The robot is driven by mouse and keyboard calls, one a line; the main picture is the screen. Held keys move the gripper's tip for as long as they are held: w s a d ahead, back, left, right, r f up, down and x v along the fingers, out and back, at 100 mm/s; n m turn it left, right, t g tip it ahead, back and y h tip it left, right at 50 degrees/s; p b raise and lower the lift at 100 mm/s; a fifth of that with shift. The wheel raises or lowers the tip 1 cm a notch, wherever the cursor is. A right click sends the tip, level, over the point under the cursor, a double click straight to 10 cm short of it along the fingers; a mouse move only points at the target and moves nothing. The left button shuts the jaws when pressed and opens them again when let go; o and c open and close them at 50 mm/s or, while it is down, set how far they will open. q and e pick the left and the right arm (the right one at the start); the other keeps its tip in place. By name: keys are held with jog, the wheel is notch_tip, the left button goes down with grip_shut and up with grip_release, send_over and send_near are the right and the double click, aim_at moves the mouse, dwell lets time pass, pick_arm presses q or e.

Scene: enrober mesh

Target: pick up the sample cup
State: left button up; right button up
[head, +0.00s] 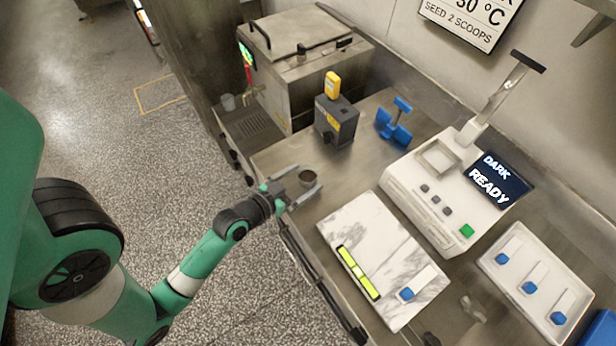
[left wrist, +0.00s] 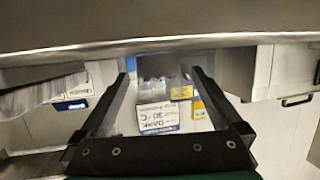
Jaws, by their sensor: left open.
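A small metal cup with dark contents (head: 307,177), which looks like the sample cup, stands upright on the steel counter in the head view. My left gripper (head: 304,187) reaches in from the left, open, with its fingers on either side of the cup. I cannot tell whether a finger touches it. The left wrist view shows the two open fingers (left wrist: 165,100) with no cup clearly visible between them. My right gripper is not in view.
A marble slab (head: 360,225) lies right of the gripper. A dark grey device with a yellow top (head: 337,118), a blue stand (head: 394,125) and a white scale-like machine (head: 412,185) stand behind.

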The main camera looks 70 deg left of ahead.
aim_at(314, 173)
pick_arm(q)
jog(key=b+x, duration=0.1)
jog(key=x, duration=0.4)
jog(key=shift+w, duration=0.2)
jog(key=c, duration=1.4)
